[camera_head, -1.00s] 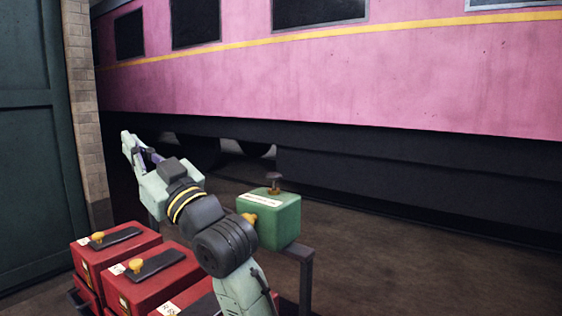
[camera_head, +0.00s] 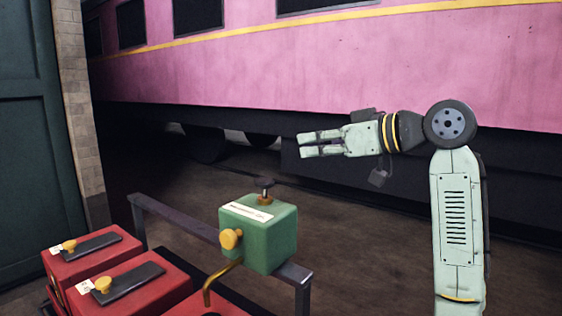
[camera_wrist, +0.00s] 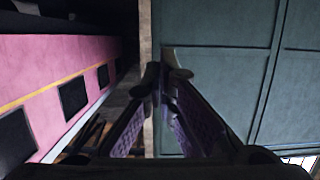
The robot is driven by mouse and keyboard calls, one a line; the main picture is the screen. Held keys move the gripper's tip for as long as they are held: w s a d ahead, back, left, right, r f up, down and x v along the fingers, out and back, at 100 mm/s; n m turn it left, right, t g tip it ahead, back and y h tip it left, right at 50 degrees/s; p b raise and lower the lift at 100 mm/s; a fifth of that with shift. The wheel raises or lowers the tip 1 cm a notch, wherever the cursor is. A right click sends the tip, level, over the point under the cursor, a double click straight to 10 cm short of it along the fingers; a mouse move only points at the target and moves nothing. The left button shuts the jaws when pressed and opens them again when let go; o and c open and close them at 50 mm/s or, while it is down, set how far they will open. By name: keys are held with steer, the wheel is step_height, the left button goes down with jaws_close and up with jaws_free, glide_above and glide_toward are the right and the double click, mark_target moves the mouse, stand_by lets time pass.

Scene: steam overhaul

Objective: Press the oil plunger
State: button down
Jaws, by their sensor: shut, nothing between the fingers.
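The oil plunger (camera_head: 264,183) is a dark knob on a short stem with a brass collar. It stands upright on top of a green box (camera_head: 258,236) with a white label, a brass knob on its side and a curved brass spout (camera_head: 218,280). My gripper (camera_head: 303,145) is shut and empty, pointing left in the head view. In the picture it is above and to the right of the plunger, apart from it. The wrist view shows my fingers (camera_wrist: 164,76) and not the plunger or the green box.
The green box sits on a dark metal rail (camera_head: 180,218). Red boxes (camera_head: 140,290) with brass knobs stand at the lower left. A pink carriage (camera_head: 350,70) runs behind, and a dark green door (camera_wrist: 220,85) fills much of the wrist view. Bare floor lies right of the rail.

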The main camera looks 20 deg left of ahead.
steer(key=p, duration=0.3)
glide_above(273, 182)
steer(key=f, duration=0.2)
step_height(273, 182, down, 3)
steer(key=shift+w+f+p, duration=0.1)
steer(key=shift+f+p, duration=0.05)
steer(key=shift+p, duration=0.3)
steer(key=shift+f, duration=0.45)
